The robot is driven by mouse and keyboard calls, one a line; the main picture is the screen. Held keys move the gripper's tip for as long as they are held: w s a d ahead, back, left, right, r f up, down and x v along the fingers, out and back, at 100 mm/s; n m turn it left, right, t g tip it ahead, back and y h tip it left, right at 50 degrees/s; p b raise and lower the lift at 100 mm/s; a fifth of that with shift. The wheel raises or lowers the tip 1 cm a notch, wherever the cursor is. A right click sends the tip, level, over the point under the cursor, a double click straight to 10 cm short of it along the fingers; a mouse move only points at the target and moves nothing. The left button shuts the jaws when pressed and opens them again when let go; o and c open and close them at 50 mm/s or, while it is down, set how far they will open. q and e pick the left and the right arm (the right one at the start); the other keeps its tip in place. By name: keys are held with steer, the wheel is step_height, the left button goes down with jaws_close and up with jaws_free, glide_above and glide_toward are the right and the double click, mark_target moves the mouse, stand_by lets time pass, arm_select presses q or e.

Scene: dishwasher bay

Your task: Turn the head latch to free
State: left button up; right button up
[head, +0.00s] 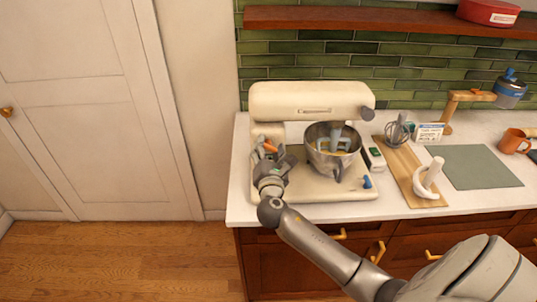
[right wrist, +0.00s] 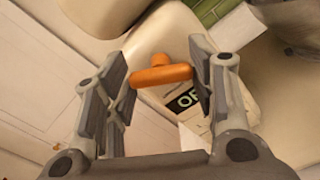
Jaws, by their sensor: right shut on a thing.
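The cream stand mixer (head: 310,100) stands on the left end of the counter, with a steel bowl (head: 332,150) under its head. The head latch (right wrist: 160,75) is an orange bar with a short round stub; its orange also shows small on the mixer's left side in the head view (head: 270,146). My right gripper (head: 271,157) is at that side of the mixer. In the right wrist view its fingers are on the two ends of the orange bar, shut on it. A label with dark lettering (right wrist: 186,98), partly hidden, is behind the latch. My left gripper is not in view.
A wooden board (head: 404,170) with white and grey mixer attachments lies right of the mixer. Beyond it are a grey-green mat (head: 476,167), a small box (head: 430,132) and an orange mug (head: 513,141). A wooden shelf (head: 380,22) runs above. The floor at left is clear.

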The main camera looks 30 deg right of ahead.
steer(key=m+b, duration=0.1)
steer(key=m, duration=0.1)
steer(key=m+b, duration=0.1)
steer(key=m, duration=0.1)
steer(key=m+b, duration=0.1)
steer(key=m, duration=0.1)
steer(key=shift+f+m+b, duration=0.25)
steer(key=shift+m+b, duration=0.05)
steer(key=shift+b, duration=0.1)
steer(key=m+b, duration=0.2)
steer(key=m, duration=0.2)
steer(key=shift+m, duration=0.4)
steer(key=shift+r+m, duration=0.1)
steer(key=shift+m, duration=0.2)
steer(key=o, duration=1)
steer(key=shift+s, duration=0.1)
steer(key=v, duration=1.2)
